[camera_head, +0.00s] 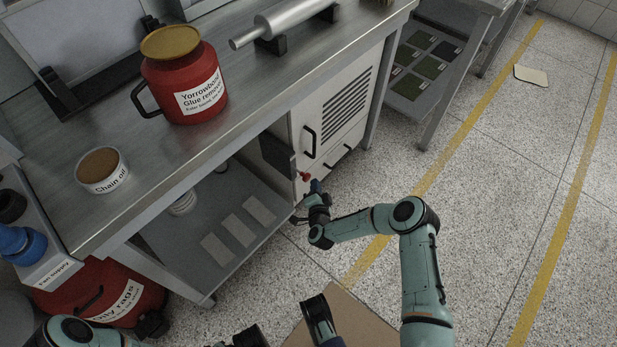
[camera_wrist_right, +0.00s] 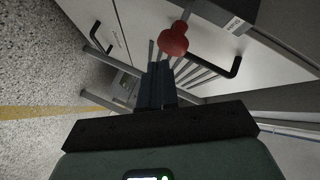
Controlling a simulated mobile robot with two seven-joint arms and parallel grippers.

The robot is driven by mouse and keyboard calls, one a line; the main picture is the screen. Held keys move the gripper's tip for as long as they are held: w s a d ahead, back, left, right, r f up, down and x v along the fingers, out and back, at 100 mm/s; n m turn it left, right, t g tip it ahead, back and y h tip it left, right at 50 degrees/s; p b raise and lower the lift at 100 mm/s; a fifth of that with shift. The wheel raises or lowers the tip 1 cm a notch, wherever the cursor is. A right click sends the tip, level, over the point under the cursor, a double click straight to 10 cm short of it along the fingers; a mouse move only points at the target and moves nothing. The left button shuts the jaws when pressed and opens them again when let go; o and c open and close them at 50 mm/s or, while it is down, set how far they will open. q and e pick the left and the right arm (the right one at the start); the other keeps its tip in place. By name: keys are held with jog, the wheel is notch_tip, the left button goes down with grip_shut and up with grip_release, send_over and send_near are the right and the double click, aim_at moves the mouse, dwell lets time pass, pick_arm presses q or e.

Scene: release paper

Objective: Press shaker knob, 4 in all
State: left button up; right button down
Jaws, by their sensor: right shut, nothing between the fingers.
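The shaker knob (camera_head: 305,176) is a small red knob on the front of a white vented cabinet (camera_head: 345,110) under the bench. In the right wrist view the red knob (camera_wrist_right: 173,40) shows just beyond the fingertips, with a short grey stem behind it. My right gripper (camera_head: 316,186) is close in front of the knob. Its blue fingers (camera_wrist_right: 157,72) are shut and empty, and a small gap seems to separate them from the knob. Of my left arm, only parts show at the bottom edge; its fingertips cannot be made out.
Dark handles (camera_head: 309,141) stick out of the cabinet front near the knob. On the bench (camera_head: 130,205) stand a red glue remover jug (camera_head: 165,85) and a chain oil tin (camera_head: 102,171). A red oily rags can (camera_head: 110,290) is below.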

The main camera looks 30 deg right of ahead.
jog(key=shift+s, duration=0.1)
jog(key=s+p, duration=0.1)
jog(key=s+d, duration=0.1)
jog(key=s, duration=0.1)
jog(key=s+d+p, duration=0.1)
jog(key=shift+s+p, duration=0.3)
dwell(2.6)
